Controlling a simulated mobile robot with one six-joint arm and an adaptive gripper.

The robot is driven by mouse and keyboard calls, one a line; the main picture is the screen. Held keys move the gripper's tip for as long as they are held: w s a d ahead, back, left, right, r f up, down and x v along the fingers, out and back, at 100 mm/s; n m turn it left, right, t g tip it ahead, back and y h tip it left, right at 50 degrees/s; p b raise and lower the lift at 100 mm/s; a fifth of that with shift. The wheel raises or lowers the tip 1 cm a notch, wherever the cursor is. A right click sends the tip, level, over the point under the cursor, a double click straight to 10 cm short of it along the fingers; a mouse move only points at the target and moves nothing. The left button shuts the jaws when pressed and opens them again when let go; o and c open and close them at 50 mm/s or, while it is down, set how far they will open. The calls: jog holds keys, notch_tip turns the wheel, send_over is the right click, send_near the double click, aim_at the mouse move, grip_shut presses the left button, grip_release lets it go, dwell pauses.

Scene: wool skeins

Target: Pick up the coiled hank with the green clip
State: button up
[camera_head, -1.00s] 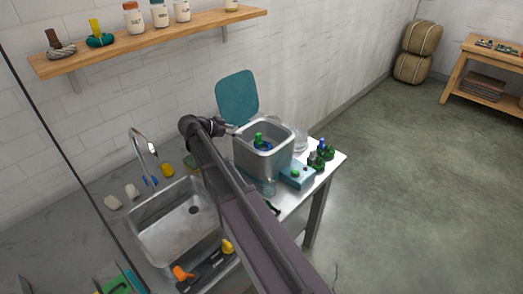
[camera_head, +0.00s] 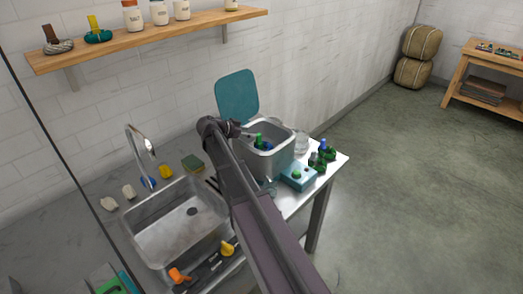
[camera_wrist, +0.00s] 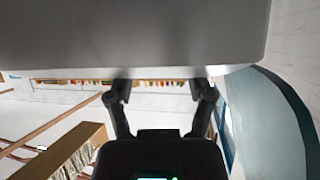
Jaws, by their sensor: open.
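A metal bin (camera_head: 268,162) stands open on the counter with its teal lid (camera_head: 237,94) raised behind it. Inside it a green clip (camera_head: 259,139) shows, with a blue coil (camera_head: 268,146) beside it. The bin wall hides the lower part of the coil. My gripper (camera_head: 248,134) is at the bin's left rim, left of the clip. In the wrist view my gripper (camera_wrist: 163,88) has its two fingers wide apart with nothing between them. A grey surface (camera_wrist: 140,35) fills the top of that view close to the fingertips.
A teal box (camera_head: 298,177), a clear jar (camera_head: 302,142) and dark green hanks with blue and green tops (camera_head: 322,156) crowd the bin's right side. A wooden shelf (camera_head: 150,35) is above.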

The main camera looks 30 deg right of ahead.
aim_at(259, 135)
jog(key=shift+f+b+x, duration=0.25)
jog(key=shift+b+x, duration=1.05)
jog(key=shift+x, duration=0.95)
jog(key=shift+d+f, duration=0.1)
jog(key=shift+d, duration=0.1)
grip_shut()
